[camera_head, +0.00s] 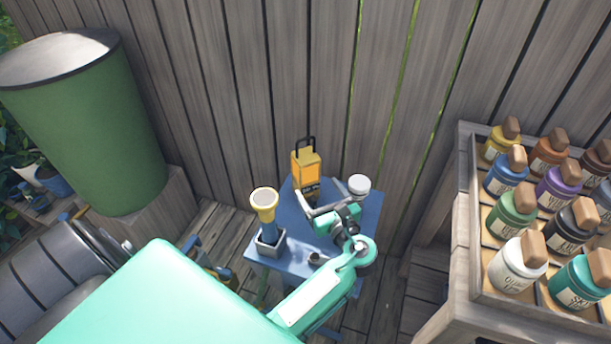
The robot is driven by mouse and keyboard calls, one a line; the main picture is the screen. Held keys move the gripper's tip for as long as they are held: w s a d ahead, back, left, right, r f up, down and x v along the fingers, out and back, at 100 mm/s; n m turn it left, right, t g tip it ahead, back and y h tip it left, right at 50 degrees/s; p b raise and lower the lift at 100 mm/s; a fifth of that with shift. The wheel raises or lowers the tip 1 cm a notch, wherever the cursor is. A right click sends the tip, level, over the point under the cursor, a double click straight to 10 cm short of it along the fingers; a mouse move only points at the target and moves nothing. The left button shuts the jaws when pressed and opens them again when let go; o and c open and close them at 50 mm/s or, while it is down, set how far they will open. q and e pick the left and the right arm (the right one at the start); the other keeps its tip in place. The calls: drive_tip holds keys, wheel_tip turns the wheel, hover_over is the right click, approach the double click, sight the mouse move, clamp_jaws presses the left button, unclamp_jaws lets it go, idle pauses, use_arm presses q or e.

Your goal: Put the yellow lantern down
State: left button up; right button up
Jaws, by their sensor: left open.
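The yellow lantern (306,172), with a dark handle on top, stands upright at the back of a small blue table (366,221), close to the plank wall. My left gripper (320,196), on the mint-green arm from the lower left, is open just in front of the lantern's base. Its fingers overlap the lantern's lower part in the picture, so I cannot tell whether they touch it. The base is partly hidden. My right gripper is not in view.
A yellow and blue flashlight (264,204) stands in a grey holder (267,245) left of my gripper. A white-topped item (358,184) is close on the right. A wooden rack (461,235) of paint bottles stands right; a green barrel (90,125) stands left.

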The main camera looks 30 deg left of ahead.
sight(311, 176)
use_arm(q)
drive_tip(key=x, duration=0.9)
drive_tip(key=shift+w+f, duration=0.35)
drive_tip(key=shift+w, duration=0.05)
drive_tip(key=c, duration=1.5)
drive_tip(key=shift+r, duration=0.1)
drive_tip(key=shift+c, duration=1.1)
